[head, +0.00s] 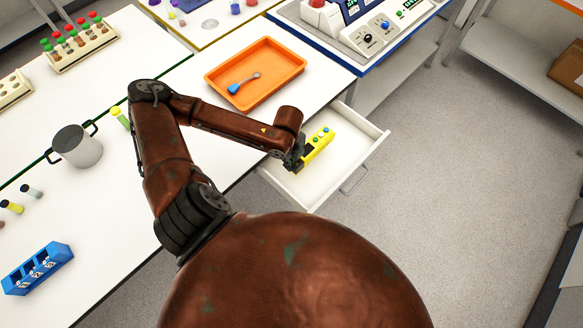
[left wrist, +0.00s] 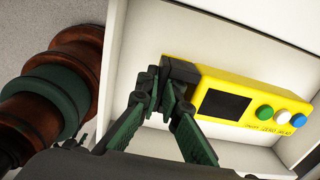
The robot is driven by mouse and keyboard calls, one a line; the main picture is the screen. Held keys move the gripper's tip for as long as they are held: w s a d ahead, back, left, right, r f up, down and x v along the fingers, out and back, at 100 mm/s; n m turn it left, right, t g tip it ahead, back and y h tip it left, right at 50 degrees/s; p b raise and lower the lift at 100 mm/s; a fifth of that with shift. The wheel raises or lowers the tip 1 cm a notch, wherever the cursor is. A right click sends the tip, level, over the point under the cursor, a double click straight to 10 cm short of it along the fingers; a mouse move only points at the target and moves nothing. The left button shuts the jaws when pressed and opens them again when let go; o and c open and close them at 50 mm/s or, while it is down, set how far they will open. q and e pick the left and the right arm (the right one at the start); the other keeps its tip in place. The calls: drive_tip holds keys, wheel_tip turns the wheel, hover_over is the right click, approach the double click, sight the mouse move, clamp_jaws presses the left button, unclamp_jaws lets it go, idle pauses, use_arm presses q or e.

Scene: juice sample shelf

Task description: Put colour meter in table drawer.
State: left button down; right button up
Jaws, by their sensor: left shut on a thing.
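The colour meter (head: 319,143) is a yellow box with green, blue and white buttons and a dark screen. It also shows in the left wrist view (left wrist: 245,102), with its black end between my fingers. My left gripper (head: 296,158) is shut on that end; its fingers also show in the left wrist view (left wrist: 172,88). The table drawer (head: 363,158) is pulled open, white and shallow. The meter is over or inside the drawer's interior; I cannot tell if it touches the bottom. My right gripper is not in view.
A metal pot (head: 76,147), a blue holder (head: 38,268) and a tube rack (head: 80,43) stand further left. The floor right of the drawer is clear.

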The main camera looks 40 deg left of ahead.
use_arm(q)
drive_tip(key=shift+w+a+f, duration=0.3)
drive_tip(key=shift+w+f, duration=0.1)
drive_tip(key=shift+f, duration=0.2)
drive_tip(key=shift+w+a+f, duration=0.25)
drive_tip(key=shift+w+f, duration=0.1)
drive_tip(key=shift+f, duration=0.2)
wheel_tip(320, 180, down, 3)
drive_tip(key=shift+w+a+f+b, duration=0.1)
drive_tip(key=shift+f+b, duration=0.05)
drive_tip(key=shift+b, duration=0.2)
drive_tip(key=c, duration=2.1)
unclamp_jaws()
drive_tip(key=shift+f, duration=0.1)
wheel_tip(320, 180, up, 11)
drive_tip(key=shift+r+p, duration=0.15)
drive_tip(key=shift+p, duration=0.7)
drive_tip(key=shift+s+r, duration=0.25)
drive_tip(key=shift+r, duration=0.25)
